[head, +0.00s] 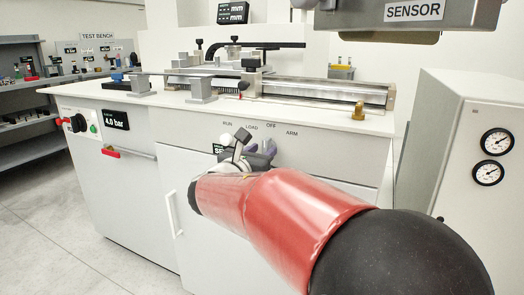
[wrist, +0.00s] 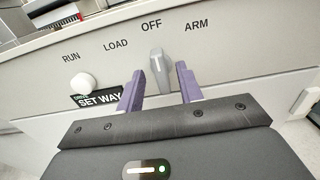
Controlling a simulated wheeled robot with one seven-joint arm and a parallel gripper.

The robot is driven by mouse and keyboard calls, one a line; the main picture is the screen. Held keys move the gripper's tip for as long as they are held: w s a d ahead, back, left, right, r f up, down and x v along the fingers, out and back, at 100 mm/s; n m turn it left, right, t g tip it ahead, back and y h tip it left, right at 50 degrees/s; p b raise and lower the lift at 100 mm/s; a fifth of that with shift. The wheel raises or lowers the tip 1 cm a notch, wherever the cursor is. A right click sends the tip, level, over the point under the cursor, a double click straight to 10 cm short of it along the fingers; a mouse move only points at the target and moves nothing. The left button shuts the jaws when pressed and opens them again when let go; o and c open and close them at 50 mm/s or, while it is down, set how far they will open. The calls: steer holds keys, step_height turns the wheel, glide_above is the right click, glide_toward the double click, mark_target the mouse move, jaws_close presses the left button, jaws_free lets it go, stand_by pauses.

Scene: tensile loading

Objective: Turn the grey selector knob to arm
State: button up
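The grey selector knob (wrist: 159,70) is on the white front panel, under the labels RUN, LOAD, OFF and ARM. In the wrist view its pointer line points up toward OFF. My gripper (wrist: 158,82) is open, with its two purple fingers on either side of the knob and gaps showing between. In the head view my gripper (head: 256,150) is at the panel, and my red arm partly hides it. The knob is hard to make out in that view.
A white round button (wrist: 84,84) and a SET WAY display (wrist: 98,98) are left of the knob. The bench top (head: 300,115) with its rail fixture is above the panel. A SENSOR housing (head: 414,12) hangs at upper right, and a gauge cabinet (head: 470,150) stands at right.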

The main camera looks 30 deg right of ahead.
steer(key=shift+w+d, duration=0.2)
steer(key=shift+d, duration=0.1)
jaws_close()
